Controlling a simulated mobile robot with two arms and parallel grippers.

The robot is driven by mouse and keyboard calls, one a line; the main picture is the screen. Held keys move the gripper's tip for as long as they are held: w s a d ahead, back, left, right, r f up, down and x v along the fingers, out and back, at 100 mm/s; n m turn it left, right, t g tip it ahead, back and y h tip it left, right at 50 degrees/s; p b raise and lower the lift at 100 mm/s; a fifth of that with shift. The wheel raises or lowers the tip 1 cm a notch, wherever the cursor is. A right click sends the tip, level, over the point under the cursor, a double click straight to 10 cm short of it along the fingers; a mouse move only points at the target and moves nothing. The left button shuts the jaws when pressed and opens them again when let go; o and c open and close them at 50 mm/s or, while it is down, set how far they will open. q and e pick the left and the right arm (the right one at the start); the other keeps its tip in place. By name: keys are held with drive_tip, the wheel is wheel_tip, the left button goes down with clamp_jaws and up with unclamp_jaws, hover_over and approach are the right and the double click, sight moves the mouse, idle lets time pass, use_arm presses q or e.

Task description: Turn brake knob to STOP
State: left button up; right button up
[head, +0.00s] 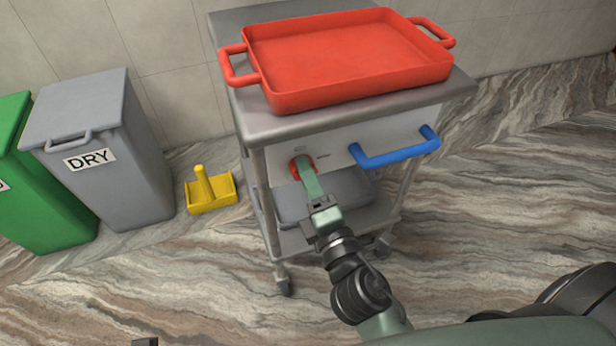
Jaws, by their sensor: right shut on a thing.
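The red brake knob (296,170) is on the white front panel of a grey metal trolley (292,128), at the left of the panel. Small dark lettering shows on the panel just right of it, too small to read. My right gripper (305,172) reaches up from below and is shut on the knob, and its green fingers cover much of it. Which way the knob points cannot be told.
A blue handle (396,153) juts from the panel right of the knob. A red tray (345,62) sits on the trolley top, and a grey bin (345,192) on its lower shelf. A yellow dustpan-like item (211,191), a grey DRY bin (107,150) and a green bin (38,190) stand left.

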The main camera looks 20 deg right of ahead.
idle(0.4)
drive_tip(key=o, duration=1.4)
drive_tip(key=shift+s, duration=0.1)
use_arm(q)
drive_tip(key=w+d+r+t+h+b, duration=0.1)
drive_tip(key=w+d+r+t, duration=0.1)
drive_tip(key=w, duration=0.5)
drive_tip(key=w+d+r+t+h+b, duration=0.1)
drive_tip(key=w+d+r+t+b, duration=0.1)
drive_tip(key=w+r+t, duration=0.3)
drive_tip(key=shift+w+d+t, duration=0.35)
drive_tip(key=shift+w+t, duration=0.25)
drive_tip(key=shift+w, duration=0.25)
use_arm(e)
drive_tip(key=shift+s+d+f, duration=0.1)
drive_tip(key=shift+s, duration=1.8)
drive_tip(key=shift+s+d+f, duration=0.1)
drive_tip(key=shift+s, duration=1.8)
